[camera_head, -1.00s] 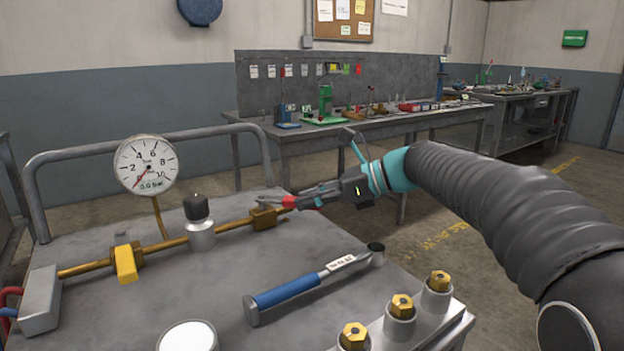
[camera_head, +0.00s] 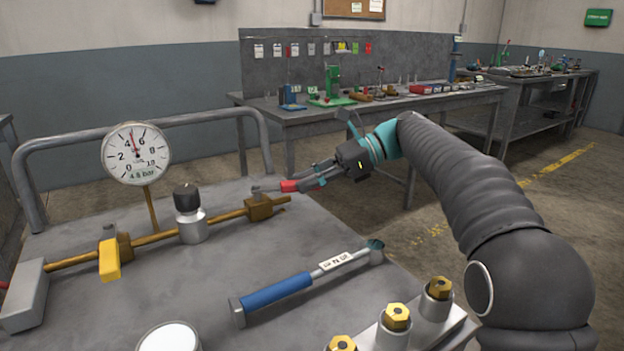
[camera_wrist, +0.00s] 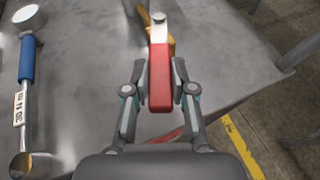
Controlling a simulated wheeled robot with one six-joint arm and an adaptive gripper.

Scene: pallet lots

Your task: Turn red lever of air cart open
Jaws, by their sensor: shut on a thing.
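The air cart (camera_head: 215,282) has a brass pipe with a brass valve block (camera_head: 260,207) near its right end. The red lever (camera_head: 290,186) sits on this block and points right. My gripper (camera_head: 302,184) is shut on the red lever's grip; in the wrist view the lever (camera_wrist: 160,75) stands between both fingers (camera_wrist: 160,90). The round gauge (camera_head: 136,154) reads about 4.8 bar, its needle near the top. A yellow lever (camera_head: 109,259) hangs across the pipe further left.
A blue-handled torque wrench (camera_head: 276,293) lies on the cart top. Brass fittings (camera_head: 396,316) stand in a block at the front right. A cart rail (camera_head: 150,128) runs behind the gauge. A workbench (camera_head: 380,103) with tools is further back.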

